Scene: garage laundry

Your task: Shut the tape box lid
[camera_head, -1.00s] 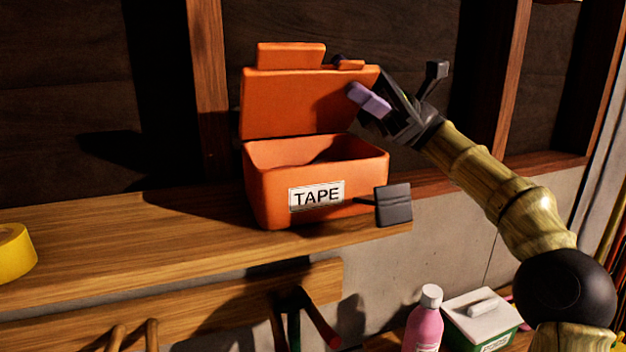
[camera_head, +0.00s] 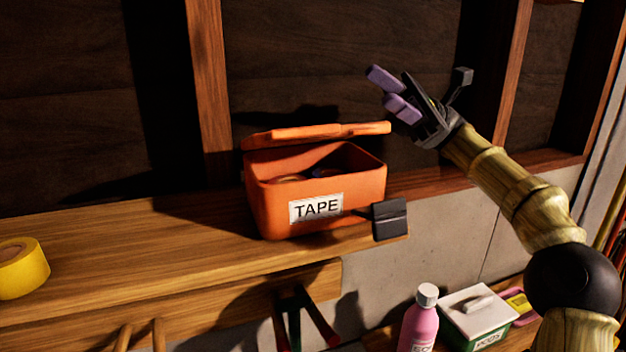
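The orange tape box (camera_head: 270,205) stands on the wooden shelf, with a white TAPE label on its front. Its orange lid (camera_head: 318,132) is hinged at the back and tilted partly down over the box, with a gap at the front. Dark items show inside through the gap. My gripper (camera_head: 390,94) is up and to the right of the lid, apart from it. Its two purple fingertips are spread a little apart with nothing between them.
A dark grey plate (camera_head: 390,219) sticks out at the box's front right corner. A yellow tape roll (camera_head: 22,267) lies on the shelf (camera_head: 150,235) at left. A pink bottle (camera_head: 421,322) and a green box with a white lid (camera_head: 480,312) stand lower right.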

